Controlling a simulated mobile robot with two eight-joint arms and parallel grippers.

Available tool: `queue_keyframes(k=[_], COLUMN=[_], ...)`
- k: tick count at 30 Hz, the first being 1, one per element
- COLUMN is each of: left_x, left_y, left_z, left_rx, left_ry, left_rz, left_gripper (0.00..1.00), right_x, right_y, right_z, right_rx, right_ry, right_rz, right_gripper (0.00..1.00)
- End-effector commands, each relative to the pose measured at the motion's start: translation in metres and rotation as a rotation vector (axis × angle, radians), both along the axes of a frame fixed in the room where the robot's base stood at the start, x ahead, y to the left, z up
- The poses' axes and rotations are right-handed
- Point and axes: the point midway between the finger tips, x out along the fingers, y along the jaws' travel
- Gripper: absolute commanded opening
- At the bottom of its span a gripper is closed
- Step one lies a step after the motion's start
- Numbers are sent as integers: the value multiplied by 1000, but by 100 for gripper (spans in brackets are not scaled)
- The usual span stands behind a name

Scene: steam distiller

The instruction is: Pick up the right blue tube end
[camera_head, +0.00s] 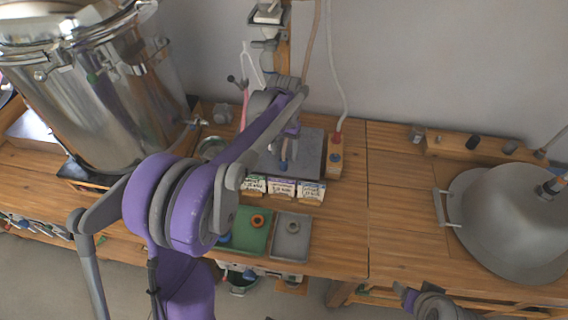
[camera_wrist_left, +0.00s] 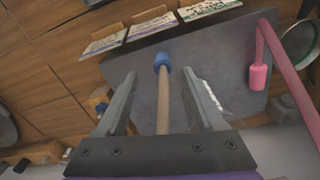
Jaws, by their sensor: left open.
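The blue tube end (camera_wrist_left: 161,60) caps a tan tube (camera_wrist_left: 163,100) in the left wrist view. The tube runs lengthwise between the two fingers of my left gripper (camera_wrist_left: 160,74), with a gap on both sides. The blue end sits at about the fingertips. My left gripper is open and holds nothing. In the head view the left gripper (camera_head: 290,128) is above the dark grey plate (camera_head: 309,160), partly hidden by its own arm. Only one blue end shows clearly, so I cannot tell left from right by comparison. The right gripper does not show clearly.
A pink tube (camera_wrist_left: 280,70) with a pink end hangs close beside the right finger. Label cards (camera_head: 282,188) line the plate's front edge. Green (camera_head: 248,240) and grey (camera_head: 291,252) trays lie in front. A large steel pot (camera_head: 100,90) stands left; a grey dome lid (camera_head: 505,220) lies right.

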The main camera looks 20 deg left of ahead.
Motion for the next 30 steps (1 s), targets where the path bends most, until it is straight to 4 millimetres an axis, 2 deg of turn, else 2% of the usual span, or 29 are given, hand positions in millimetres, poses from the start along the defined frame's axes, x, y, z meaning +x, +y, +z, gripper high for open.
queue_keyframes(k=[5, 12, 21, 30], left_x=[1, 3, 2, 2], left_y=[2, 4, 4, 4], left_z=[-17, -50, -54, -54], left_rx=[0, 0, 0, 0], left_ry=[-1, -1, -1, -1], left_rz=[0, 0, 0, 0], left_gripper=[70, 70, 70, 16], right_x=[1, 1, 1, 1], right_y=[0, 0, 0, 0], right_z=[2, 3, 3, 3], right_rx=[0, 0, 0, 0], right_ry=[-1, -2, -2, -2], right_rz=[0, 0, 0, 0], right_gripper=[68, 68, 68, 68])
